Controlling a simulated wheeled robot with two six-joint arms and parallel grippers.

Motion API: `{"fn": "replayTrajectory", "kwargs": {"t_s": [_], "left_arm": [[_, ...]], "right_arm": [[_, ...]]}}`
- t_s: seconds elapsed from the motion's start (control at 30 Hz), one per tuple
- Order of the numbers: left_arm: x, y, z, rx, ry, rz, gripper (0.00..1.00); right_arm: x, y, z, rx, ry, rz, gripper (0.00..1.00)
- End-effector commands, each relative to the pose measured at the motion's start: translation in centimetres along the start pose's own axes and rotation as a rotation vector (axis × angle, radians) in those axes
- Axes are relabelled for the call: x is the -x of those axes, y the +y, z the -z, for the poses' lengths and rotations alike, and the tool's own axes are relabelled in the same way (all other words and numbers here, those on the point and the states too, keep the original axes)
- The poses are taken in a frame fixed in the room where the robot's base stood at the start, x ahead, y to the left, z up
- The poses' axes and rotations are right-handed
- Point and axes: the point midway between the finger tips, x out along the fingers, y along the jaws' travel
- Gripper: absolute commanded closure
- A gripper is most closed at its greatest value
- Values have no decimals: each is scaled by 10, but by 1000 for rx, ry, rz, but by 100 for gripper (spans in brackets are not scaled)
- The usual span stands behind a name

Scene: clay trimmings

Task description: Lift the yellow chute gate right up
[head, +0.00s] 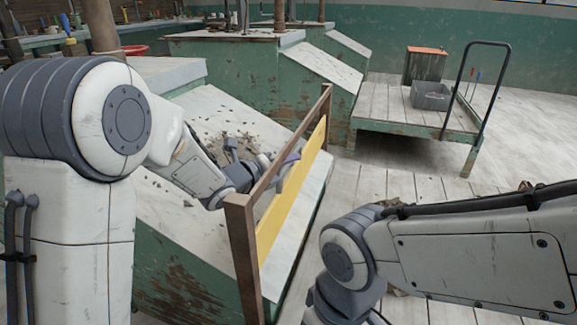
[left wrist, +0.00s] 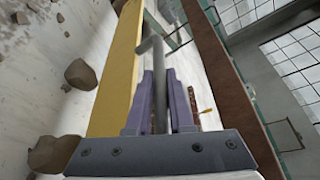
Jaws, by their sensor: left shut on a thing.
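The yellow chute gate (head: 291,192) is a long flat board standing between two brown posts across the pale sloping chute (head: 208,237). It also shows in the left wrist view (left wrist: 118,72), to the left of my fingers. My left gripper (head: 287,160) reaches the gate from the uphill side. In the left wrist view its purple fingers (left wrist: 158,100) are shut on a grey bent handle (left wrist: 153,52) beside the yellow board. I cannot tell whether there is a gap under the gate. My right arm comes in at the lower right; its gripper is out of view.
A brown frame (head: 243,255) with a top rail stands around the gate. Clay trimmings (head: 235,148) lie on the chute behind it. A cart (head: 415,118) with a grey bin (head: 431,96) stands at the back right. The plank floor between is mostly open.

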Motion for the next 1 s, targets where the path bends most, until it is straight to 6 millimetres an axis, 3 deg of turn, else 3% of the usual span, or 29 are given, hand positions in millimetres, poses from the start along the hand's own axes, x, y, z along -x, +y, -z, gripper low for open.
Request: {"fn": "replayTrajectory", "kwargs": {"t_s": [0.13, 0.17, 0.2, 0.23, 0.67, 1.0], "left_arm": [[0, -1, -1, 0, -3, 5, 100], [0, -1, -1, 0, -3, 5, 69], [0, -1, -1, 0, -3, 5, 53], [0, -1, -1, 0, -3, 5, 50], [7, -3, -3, -2, -6, 8, 50], [70, -2, -3, 1, -6, 0, 50]], "right_arm": [[-1, 0, 0, 0, 0, 0, 50], [-1, 0, 0, 0, 0, 0, 50], [-1, 0, 0, 0, 0, 0, 50], [-1, 0, 0, 0, 0, 0, 50], [2, 0, 0, 0, 0, 0, 50], [19, -1, 1, 0, 0, 0, 50]]}}
